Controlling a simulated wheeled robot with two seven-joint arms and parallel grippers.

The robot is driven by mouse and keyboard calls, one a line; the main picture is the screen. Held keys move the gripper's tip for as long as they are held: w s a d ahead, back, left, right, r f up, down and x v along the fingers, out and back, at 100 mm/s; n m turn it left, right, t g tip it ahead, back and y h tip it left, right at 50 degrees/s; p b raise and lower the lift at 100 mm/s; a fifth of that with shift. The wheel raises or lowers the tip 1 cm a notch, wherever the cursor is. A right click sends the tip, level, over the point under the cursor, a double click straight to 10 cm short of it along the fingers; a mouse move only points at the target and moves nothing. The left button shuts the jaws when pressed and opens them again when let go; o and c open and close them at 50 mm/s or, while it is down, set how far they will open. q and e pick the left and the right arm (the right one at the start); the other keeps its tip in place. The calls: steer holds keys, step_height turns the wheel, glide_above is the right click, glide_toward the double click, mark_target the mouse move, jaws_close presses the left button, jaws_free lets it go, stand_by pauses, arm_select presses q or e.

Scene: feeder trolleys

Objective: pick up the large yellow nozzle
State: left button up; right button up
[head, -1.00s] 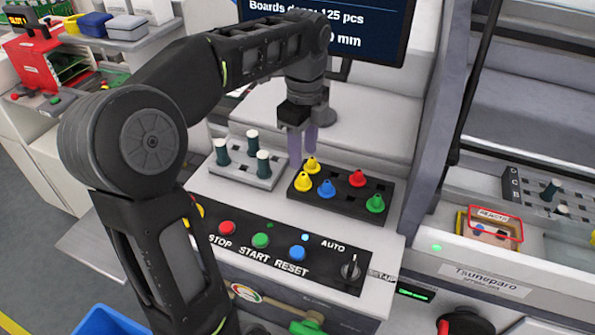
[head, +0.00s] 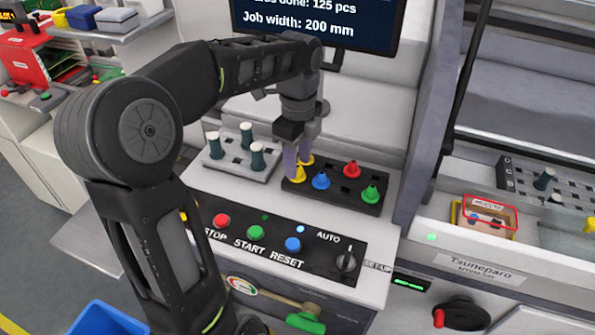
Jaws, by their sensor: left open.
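The large yellow nozzle (head: 298,177) stands at the front left of the black nozzle holder (head: 334,201). Its upper part is hidden behind my left fingers. A second, smaller-looking yellow nozzle (head: 308,160) stands just behind it and is partly covered. My left gripper (head: 298,167) points down with its fingers apart, right at the large yellow nozzle. I cannot tell whether the fingers touch it. My right gripper is not in view.
Blue (head: 321,181), red (head: 351,169) and green (head: 370,194) nozzles stand close by in the same holder. A grey rack (head: 238,168) with dark, white-topped pieces is to the left. The button panel (head: 270,243) lies in front, the screen (head: 320,22) behind.

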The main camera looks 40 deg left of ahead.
arm_select(q)
step_height(320, 180, down, 2)
steer(key=shift+f, duration=0.25)
steer(key=shift+c, duration=0.3)
jaws_close()
stand_by(0.3)
